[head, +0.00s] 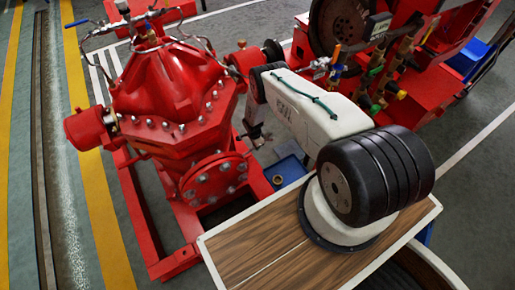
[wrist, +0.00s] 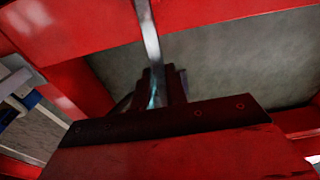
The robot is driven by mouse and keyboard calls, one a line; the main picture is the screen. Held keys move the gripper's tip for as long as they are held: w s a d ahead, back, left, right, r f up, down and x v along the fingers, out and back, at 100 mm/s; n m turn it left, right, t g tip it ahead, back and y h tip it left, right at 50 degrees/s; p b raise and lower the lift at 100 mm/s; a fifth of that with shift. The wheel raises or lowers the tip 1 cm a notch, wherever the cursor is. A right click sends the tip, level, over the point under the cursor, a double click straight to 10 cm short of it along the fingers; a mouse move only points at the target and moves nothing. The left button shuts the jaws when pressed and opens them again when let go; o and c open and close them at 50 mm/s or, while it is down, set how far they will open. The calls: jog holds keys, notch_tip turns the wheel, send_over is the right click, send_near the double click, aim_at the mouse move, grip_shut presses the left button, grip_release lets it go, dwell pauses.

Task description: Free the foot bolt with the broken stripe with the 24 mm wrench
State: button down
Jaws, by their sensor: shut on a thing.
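My gripper (head: 256,135) hangs beside the red pump (head: 175,85) in the head view, low between the pump and the engine side. In the wrist view its dark fingers (wrist: 160,88) are shut on a narrow silver bar, which looks like the wrench (wrist: 150,35). The bar runs from between the fingers to the top edge of the picture. Its working end and its size mark cannot be made out. A red part with a dark edge (wrist: 165,122) hides the lower part of the fingers. I cannot make out any foot bolt or broken stripe.
Red frame beams (wrist: 230,18) lie close around the gripper, with grey floor (wrist: 225,65) between them. A blue tray (head: 287,170) lies beside the pump frame. A wood-topped table (head: 250,255) is in front. The red engine (head: 430,70) stands at the right.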

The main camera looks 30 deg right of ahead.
dwell(0.3)
jog(key=shift+r, duration=0.7)
jog(key=s+a+m, duration=0.4)
jog(key=s+m, duration=0.5)
jog(key=s, duration=0.2)
jog(key=shift+s+a+g, duration=0.2)
jog(key=shift+a+g, duration=0.2)
